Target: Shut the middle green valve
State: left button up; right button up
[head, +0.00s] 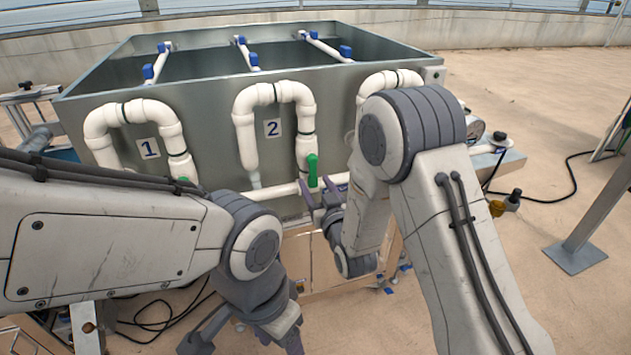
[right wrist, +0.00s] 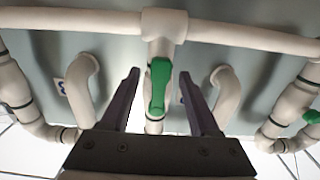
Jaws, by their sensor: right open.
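The middle green valve (head: 313,170) sits on the white pipe right of the label 2, at the front of the metal tank. Its handle stands upright, in line with the pipe. In the right wrist view the green handle (right wrist: 159,85) shows between my right gripper's fingers (right wrist: 159,74), with gaps on both sides. My right gripper (head: 320,195) is open at the valve; depth between fingertips and handle is hard to judge. My left gripper (head: 245,340) hangs low at the bottom, fingers apart and empty, away from the valve.
Another green valve (head: 183,180) is partly hidden behind my left arm; a green handle also shows at the right wrist view's edge (right wrist: 312,116). A horizontal white pipe (head: 275,191) runs below the valves. The right-hand pipe loop (head: 385,78) is partly covered by my right arm.

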jog(key=shift+w+a, duration=0.15)
jog(key=shift+w, duration=0.3)
grip_shut()
dwell(1.2)
